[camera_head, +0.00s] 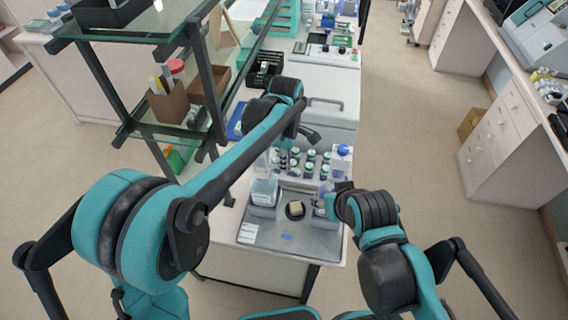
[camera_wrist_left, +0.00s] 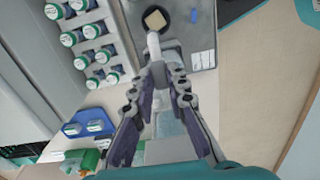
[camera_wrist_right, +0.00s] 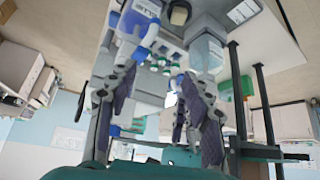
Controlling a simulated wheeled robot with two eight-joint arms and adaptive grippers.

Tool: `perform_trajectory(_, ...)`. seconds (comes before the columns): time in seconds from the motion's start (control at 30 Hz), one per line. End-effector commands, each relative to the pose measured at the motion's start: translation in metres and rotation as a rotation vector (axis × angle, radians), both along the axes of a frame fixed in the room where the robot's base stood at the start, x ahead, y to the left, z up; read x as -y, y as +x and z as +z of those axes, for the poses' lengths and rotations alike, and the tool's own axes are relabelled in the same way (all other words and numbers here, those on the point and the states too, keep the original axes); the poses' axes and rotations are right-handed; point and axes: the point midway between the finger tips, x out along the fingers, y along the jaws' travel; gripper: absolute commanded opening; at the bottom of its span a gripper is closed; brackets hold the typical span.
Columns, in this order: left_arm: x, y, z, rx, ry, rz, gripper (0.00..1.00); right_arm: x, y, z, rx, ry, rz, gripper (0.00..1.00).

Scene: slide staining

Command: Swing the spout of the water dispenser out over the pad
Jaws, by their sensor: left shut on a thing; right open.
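The water dispenser (camera_head: 264,191) is a clear bottle of pale blue water at the left of the grey tray (camera_head: 270,232). Its body shows below my fingers in the left wrist view (camera_wrist_left: 168,127). My left gripper (camera_wrist_left: 162,72) is shut on the pale spout (camera_wrist_left: 153,44) at its top. The spout's tip points toward the pad (camera_wrist_left: 155,19), a beige square on a dark round base; in that view the tip appears just short of the base. The pad also shows in the head view (camera_head: 296,208). My right gripper (camera_wrist_right: 155,82) is open, near a blue-and-white bottle (camera_wrist_right: 134,24).
Several small green-capped bottles (camera_head: 310,156) stand behind the tray, beside a larger blue-capped bottle (camera_head: 341,160). A glass shelf rack (camera_head: 160,130) with dark posts stands at the left. Open floor (camera_head: 410,170) lies to the right.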

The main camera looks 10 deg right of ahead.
Motion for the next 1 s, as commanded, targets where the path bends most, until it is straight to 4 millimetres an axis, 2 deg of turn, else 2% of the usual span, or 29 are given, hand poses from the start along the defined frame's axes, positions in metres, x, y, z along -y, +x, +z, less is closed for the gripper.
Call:
perform_trajectory(0.6, 0.0006, 0.0032, 0.0001, 0.001, 0.001, 0.041, 0.00, 0.0000, 0.0000, -0.0004, 0.000, 0.000, 0.000, 0.50)
perform_trajectory(0.63, 0.0006, 0.0032, 0.0001, 0.001, 0.001, 0.041, 0.20, 0.0000, 0.0000, -0.0004, 0.000, 0.000, 0.000, 0.50)
perform_trajectory(0.7, 0.0006, 0.0032, 0.0001, 0.001, 0.001, 0.041, 0.36, 0.0000, 0.0000, -0.0004, 0.000, 0.000, 0.000, 0.50)
perform_trajectory(1.0, 0.0008, 0.0029, 0.0008, 0.000, 0.000, 0.040, 0.36, 0.0000, 0.0000, -0.0004, 0.000, 0.000, 0.000, 0.50)
